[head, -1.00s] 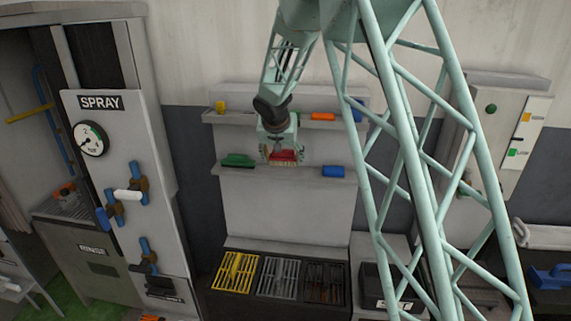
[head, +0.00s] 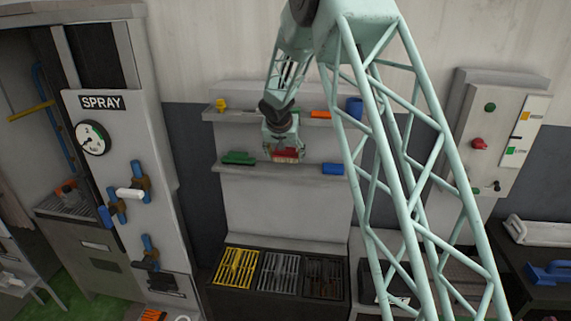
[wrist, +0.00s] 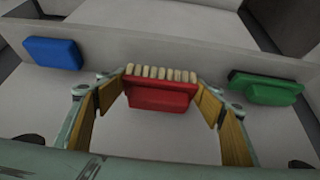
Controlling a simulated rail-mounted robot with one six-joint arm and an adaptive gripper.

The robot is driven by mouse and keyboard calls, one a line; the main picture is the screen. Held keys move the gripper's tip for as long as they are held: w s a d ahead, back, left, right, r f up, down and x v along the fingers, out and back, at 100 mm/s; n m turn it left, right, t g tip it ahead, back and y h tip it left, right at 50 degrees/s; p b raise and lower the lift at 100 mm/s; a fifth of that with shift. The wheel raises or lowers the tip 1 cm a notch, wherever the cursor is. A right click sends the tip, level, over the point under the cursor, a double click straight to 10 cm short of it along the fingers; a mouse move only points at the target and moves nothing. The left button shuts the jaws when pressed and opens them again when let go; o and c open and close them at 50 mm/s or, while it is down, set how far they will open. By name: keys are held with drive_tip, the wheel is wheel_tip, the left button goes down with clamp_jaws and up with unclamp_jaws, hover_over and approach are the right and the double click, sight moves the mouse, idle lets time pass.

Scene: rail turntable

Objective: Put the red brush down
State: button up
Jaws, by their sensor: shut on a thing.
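The red brush (head: 287,153) is between the fingers of my gripper (head: 285,150), at the height of the lower shelf (head: 290,171). In the wrist view, the red brush (wrist: 161,94) has a row of pale bristles along its upper edge. The yellow-padded fingers of my gripper (wrist: 163,100) are shut on its two ends. I cannot tell whether the brush touches the shelf. A green brush (head: 238,158) lies on this shelf to the left and a blue one (head: 333,169) to the right.
The upper shelf (head: 260,119) holds a yellow item (head: 221,104), an orange item (head: 320,114) and a blue item (head: 354,106). Below stand slatted trays, yellow (head: 236,269), grey and dark. The shelf has free room on both sides of the red brush.

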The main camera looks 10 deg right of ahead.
sight(285, 161)
drive_tip(key=shift+f, duration=0.1)
idle(0.3)
drive_tip(key=shift+f, duration=1.55)
drive_tip(key=shift+w+d+f, duration=0.15)
drive_tip(key=shift+w+f, duration=0.1)
drive_tip(key=shift+w, duration=0.1)
drive_tip(key=shift+f+b, duration=0.3)
drive_tip(key=shift+f, duration=0.05)
drive_tip(key=o, duration=1.1)
drive_tip(key=shift+f, duration=0.1)
drive_tip(key=shift+c, duration=0.2)
drive_tip(key=shift+r+p, duration=0.4)
drive_tip(key=shift+p, duration=0.1)
